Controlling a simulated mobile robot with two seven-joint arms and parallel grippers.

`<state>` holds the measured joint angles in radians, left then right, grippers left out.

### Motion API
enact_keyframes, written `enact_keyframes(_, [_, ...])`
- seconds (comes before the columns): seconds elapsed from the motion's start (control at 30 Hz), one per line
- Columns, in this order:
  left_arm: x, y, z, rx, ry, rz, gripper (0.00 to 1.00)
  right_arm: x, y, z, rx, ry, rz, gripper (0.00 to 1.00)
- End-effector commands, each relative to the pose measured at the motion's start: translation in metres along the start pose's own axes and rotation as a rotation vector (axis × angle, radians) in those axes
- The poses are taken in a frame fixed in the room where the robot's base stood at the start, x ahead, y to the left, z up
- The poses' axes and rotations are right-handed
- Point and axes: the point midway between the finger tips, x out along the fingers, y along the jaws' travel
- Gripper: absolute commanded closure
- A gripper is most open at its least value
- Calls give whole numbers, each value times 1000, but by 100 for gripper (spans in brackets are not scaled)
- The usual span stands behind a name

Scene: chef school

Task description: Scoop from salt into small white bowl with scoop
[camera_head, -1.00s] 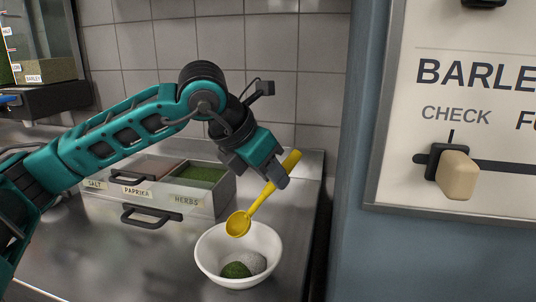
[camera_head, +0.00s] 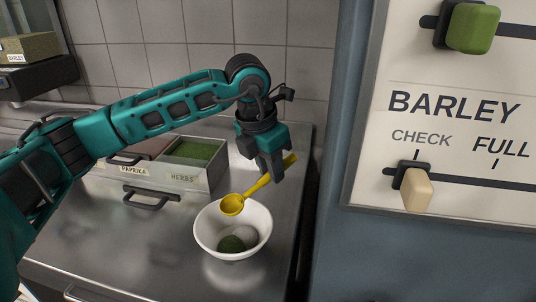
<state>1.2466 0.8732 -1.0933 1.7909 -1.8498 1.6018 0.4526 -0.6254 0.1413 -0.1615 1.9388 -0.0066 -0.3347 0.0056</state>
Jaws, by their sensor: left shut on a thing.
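My left gripper (camera_head: 272,172) is shut on the handle of a yellow scoop (camera_head: 233,204). The scoop's bowl end hangs over the upper left part of the small white bowl (camera_head: 263,217), near its rim; I cannot tell if they touch. The scoop's bowl looks empty. The salt compartment is hidden behind my left arm. My right gripper is not in view.
A panel with sliders (camera_head: 417,200) is on the right. The steel counter (camera_head: 150,250) in front is clear.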

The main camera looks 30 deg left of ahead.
Motion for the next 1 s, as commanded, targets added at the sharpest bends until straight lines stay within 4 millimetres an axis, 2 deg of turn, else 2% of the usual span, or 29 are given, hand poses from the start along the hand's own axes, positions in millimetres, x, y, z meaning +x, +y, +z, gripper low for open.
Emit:
enact_keyframes(0.4, [-26,0,7,1,2,0,100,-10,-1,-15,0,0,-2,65])
enact_keyframes(1.0, [-48,0,13,0,2,0,100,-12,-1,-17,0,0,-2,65])
